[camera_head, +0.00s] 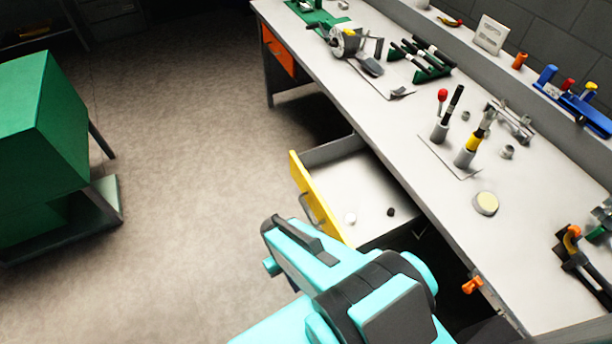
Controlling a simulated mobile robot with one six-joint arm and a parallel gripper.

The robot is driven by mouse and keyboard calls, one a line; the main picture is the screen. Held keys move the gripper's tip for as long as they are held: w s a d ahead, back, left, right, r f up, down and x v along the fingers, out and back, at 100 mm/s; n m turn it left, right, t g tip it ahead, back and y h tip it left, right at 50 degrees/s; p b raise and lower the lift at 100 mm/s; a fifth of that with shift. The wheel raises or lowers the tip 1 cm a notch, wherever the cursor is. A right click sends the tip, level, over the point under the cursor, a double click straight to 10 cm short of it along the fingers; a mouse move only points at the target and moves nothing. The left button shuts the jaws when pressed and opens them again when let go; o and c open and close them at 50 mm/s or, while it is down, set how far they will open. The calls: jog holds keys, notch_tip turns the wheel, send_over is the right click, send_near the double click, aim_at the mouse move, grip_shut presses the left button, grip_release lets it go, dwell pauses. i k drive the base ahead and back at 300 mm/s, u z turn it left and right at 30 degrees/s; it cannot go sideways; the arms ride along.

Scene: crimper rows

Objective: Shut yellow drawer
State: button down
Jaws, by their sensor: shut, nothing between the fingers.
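The yellow drawer stands open under the workbench, pulled out to the left. Its yellow front (318,204) has a grey bar handle (310,209). Its pale inside (350,180) shows, with a small white round thing (350,218) and a small dark round thing (390,211) lying on its floor. My cyan and black arm reaches up from the bottom edge and covers the near end of the drawer front. My gripper is not visible; the arm's own links hide the area around its end.
The workbench (390,130) runs from top centre to bottom right, with several tools on it. An orange drawer (277,48) sits shut at its far end. A green box-like machine (45,130) stands at left. The floor (190,170) between is clear.

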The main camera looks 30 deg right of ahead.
aim_at(339, 178)
jog(key=z, duration=0.15)
jog(key=k, duration=0.9)
jog(key=u, duration=4.5)
jog(key=i, duration=0.1)
jog(key=z, duration=2.95)
jog(key=i, duration=0.5)
jog(key=u, duration=0.1)
